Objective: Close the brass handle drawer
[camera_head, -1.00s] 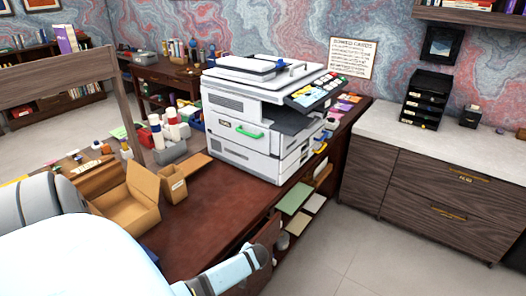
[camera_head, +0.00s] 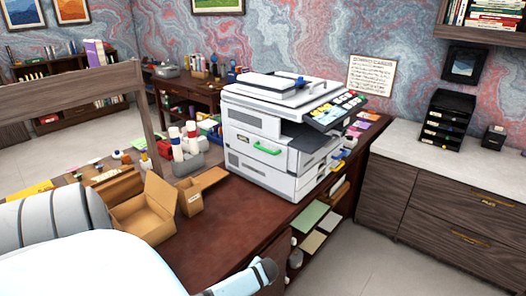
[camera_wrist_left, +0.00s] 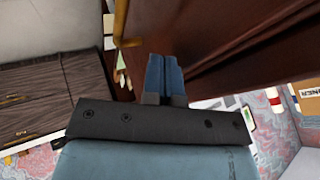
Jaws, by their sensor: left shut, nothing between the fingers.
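In the left wrist view, a brass handle (camera_wrist_left: 124,28) shows at the top, beside a dark red-brown wooden surface (camera_wrist_left: 225,50). My left gripper (camera_wrist_left: 163,58) has its blue fingers together and empty, close to this wood and a little right of the handle. I cannot tell whether the fingers touch the wood. In the head view, the desk's red-brown front panel (camera_head: 272,254) shows just behind my arm. How far the drawer stands out is unclear there, and my left fingertips are hidden. My right gripper is not in view.
A copier (camera_head: 285,140) and an open cardboard box (camera_head: 148,215) stand on the leather desk (camera_head: 205,240). Open shelves with paper (camera_head: 310,217) are right of the panel. A wooden cabinet (camera_head: 420,215) stands at the right, with clear floor (camera_head: 345,260) between.

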